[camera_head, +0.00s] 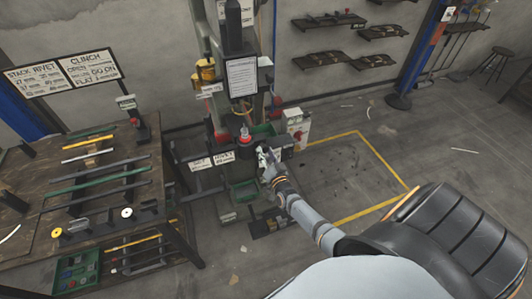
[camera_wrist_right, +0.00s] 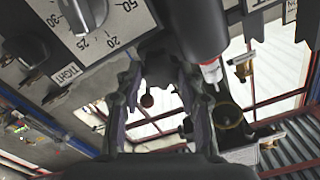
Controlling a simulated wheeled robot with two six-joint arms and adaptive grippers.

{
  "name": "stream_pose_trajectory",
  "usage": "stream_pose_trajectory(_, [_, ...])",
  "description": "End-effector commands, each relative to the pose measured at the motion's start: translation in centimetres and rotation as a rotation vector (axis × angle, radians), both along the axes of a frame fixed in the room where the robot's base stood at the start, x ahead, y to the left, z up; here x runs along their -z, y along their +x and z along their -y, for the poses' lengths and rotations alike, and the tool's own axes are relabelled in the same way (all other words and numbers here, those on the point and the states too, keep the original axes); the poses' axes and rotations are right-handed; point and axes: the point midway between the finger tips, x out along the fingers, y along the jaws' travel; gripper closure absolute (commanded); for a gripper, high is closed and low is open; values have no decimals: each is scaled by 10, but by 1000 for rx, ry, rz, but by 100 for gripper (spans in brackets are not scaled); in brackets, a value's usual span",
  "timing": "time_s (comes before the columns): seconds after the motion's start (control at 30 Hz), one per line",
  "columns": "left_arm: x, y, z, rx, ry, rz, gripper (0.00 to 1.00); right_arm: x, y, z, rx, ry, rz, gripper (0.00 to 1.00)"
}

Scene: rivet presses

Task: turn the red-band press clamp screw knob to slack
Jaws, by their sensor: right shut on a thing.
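The tall press (camera_head: 233,40) stands against the wall in the head view, with a red band (camera_head: 245,140) low on its front. My right gripper (camera_head: 266,158) is at the front of the press, just right of and below the red band. In the right wrist view my right gripper (camera_wrist_right: 162,85) is shut on a dark part, the clamp screw knob (camera_wrist_right: 160,68), mostly hidden between the fingers. A plate reading TIGHT (camera_wrist_right: 67,74) is left of the fingers. My left gripper is not in view.
A grey panel with a numbered dial (camera_wrist_right: 85,12) and a black cylinder with a pale tip (camera_wrist_right: 198,30) are close around the gripper. A workbench (camera_head: 30,200) with bars stands left of the press. Yellow-lined floor (camera_head: 350,175) to the right is clear.

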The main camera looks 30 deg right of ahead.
Motion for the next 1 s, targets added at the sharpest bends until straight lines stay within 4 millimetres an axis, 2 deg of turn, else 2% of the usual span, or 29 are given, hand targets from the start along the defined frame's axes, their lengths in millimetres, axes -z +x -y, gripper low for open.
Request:
stream_pose_trajectory(0.53, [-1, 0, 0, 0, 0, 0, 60, 1, -1, 0, -1, -23, -9, 94])
stream_pose_trajectory(0.57, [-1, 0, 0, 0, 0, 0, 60, 1, -1, 0, -1, -23, -9, 59])
stream_pose_trajectory(0.7, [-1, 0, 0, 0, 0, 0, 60, 1, 0, 0, 0, -23, -8, 40])
stream_pose_trajectory(1.0, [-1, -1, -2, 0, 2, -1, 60, 1, -1, 0, 0, -23, -6, 39])
